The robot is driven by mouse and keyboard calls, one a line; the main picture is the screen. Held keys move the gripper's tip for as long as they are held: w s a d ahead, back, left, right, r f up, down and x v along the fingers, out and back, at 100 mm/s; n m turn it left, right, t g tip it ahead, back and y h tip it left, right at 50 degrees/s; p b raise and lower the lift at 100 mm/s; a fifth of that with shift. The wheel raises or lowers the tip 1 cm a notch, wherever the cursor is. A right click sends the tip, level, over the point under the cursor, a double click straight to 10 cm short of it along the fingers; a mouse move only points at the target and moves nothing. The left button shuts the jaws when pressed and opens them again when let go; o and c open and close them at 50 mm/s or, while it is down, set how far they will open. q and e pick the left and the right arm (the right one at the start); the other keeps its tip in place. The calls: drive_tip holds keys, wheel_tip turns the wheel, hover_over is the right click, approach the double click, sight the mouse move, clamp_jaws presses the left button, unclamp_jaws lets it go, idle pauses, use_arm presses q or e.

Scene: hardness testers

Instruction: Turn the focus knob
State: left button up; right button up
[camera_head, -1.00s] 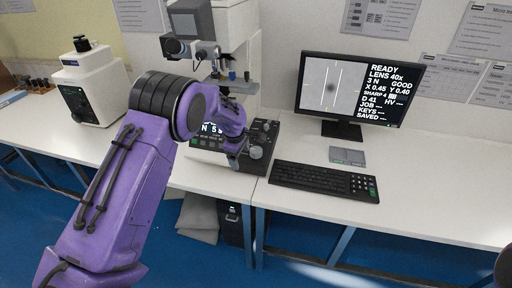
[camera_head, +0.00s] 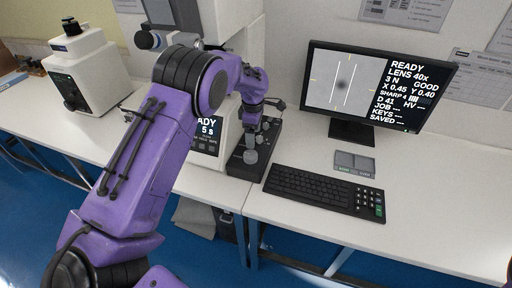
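The hardness tester (camera_head: 235,25) stands on the white table with a lit screen (camera_head: 207,132) at its front. A black control box (camera_head: 240,171) beside the screen carries grey knobs, one of them a knob (camera_head: 250,156) near its front. I cannot tell which knob is the focus knob. My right gripper is not in view.
A monitor (camera_head: 372,85) shows a dark spot between two lines and reads READY, LENS 40x. A keyboard (camera_head: 322,190) and a small grey pad (camera_head: 354,164) lie right of the control box. Another white machine (camera_head: 85,70) stands at left. The table's right part is clear.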

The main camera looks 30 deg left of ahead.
use_arm(q)
drive_tip(key=p, duration=0.2)
hover_over(250, 154)
drive_tip(key=f, duration=0.4)
drive_tip(key=shift+s+d+f, duration=0.15)
drive_tip(key=shift+s+f, duration=0.05)
drive_tip(key=shift+f, duration=0.15)
drive_tip(key=f, duration=0.4)
drive_tip(key=shift+w+f+p, duration=0.3)
drive_tip(key=shift+f, duration=0.1)
drive_tip(key=shift+s+r, duration=0.1)
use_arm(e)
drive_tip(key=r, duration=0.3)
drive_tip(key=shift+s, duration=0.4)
use_arm(q)
drive_tip(key=shift+c, duration=0.9)
drive_tip(key=c, duration=0.9)
